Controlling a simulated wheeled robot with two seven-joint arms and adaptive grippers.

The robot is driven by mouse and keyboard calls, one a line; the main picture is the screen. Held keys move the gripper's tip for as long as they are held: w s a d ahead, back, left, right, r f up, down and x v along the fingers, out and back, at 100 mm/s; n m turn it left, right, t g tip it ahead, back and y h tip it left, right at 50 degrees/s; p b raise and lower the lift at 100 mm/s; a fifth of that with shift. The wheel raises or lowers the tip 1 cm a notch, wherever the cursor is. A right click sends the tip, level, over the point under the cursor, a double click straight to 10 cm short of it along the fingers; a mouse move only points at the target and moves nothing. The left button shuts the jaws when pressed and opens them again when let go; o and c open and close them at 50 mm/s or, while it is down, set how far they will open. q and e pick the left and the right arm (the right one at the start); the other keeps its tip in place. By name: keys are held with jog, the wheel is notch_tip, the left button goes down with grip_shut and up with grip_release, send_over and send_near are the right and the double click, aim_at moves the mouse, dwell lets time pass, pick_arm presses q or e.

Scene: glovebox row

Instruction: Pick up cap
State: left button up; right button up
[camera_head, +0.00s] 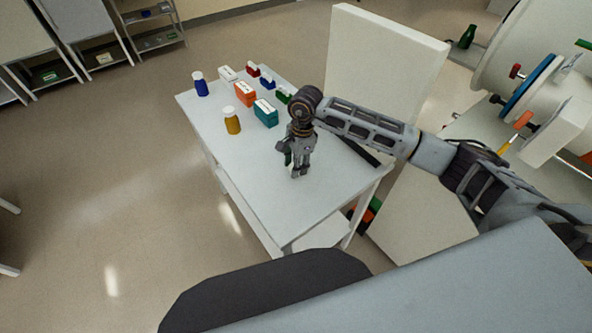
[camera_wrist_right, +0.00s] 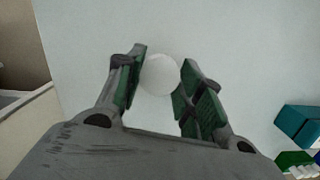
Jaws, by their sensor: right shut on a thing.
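A round white cap (camera_wrist_right: 160,75) shows in the right wrist view, between the green-padded fingers of my right gripper (camera_wrist_right: 163,66). The gripper is shut on it, above the white table top. In the head view my right gripper (camera_head: 299,173) points down at the table (camera_head: 265,205), right of the amber bottle; the cap is hidden there by the fingers. My left gripper is not in view.
An amber bottle (camera_head: 232,122), a blue bottle (camera_head: 201,86), an orange box (camera_head: 245,93), a teal box (camera_head: 265,113) and smaller boxes stand on the table's far half. The table's near part is clear. A white panel (camera_head: 380,75) rises behind, with glovebox equipment (camera_head: 540,60) at right.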

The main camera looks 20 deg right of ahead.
notch_tip(320, 180, up, 5)
jog(key=shift+f+b, duration=0.1)
jog(key=shift+b, duration=0.2)
jog(key=shift+r, duration=0.35)
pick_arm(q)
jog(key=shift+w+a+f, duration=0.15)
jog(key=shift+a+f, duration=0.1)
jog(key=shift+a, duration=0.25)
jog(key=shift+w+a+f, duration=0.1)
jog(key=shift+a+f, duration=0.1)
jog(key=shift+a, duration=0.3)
pick_arm(e)
jog(key=shift+r, duration=0.35)
